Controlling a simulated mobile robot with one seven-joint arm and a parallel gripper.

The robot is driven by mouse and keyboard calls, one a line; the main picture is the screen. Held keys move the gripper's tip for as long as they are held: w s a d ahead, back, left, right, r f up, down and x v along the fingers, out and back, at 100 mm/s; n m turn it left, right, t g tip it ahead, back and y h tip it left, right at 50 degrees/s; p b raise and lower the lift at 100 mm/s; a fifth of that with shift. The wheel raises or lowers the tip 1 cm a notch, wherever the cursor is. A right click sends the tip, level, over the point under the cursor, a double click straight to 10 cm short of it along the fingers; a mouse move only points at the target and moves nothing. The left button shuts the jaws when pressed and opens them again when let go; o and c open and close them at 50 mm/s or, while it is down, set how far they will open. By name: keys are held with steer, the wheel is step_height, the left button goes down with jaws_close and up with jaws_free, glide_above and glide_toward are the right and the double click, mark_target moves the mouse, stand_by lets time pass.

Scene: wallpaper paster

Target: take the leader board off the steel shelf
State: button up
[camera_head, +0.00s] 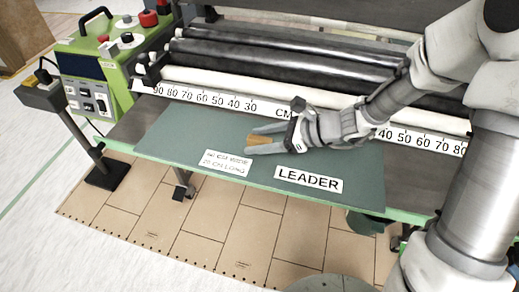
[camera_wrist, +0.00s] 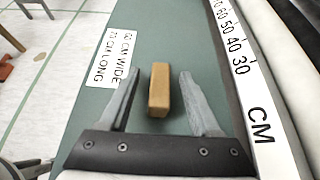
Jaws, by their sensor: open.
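The leader board is a flat dark green panel (camera_head: 180,135) lying on the steel shelf (camera_head: 410,182) in front of the rollers. It bears a LEADER label (camera_head: 308,179) and a size label (camera_head: 226,162). A wooden block (camera_head: 260,140) stands on the board like a handle; it also shows in the wrist view (camera_wrist: 159,90). My gripper (camera_head: 251,139) is open over the board. In the wrist view its two fingers (camera_wrist: 160,76) lie on either side of the block, with a gap visible on each side. How far the fingertips are above the board is hard to tell.
A white centimetre scale (camera_head: 225,102) and several rollers (camera_head: 280,62) run behind the board. A green control box (camera_head: 110,65) stands at the left, with a grey box on a post (camera_head: 45,95) beside it.

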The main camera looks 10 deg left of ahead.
jaws_close()
steer(key=shift+r, duration=0.1)
stand_by(0.5)
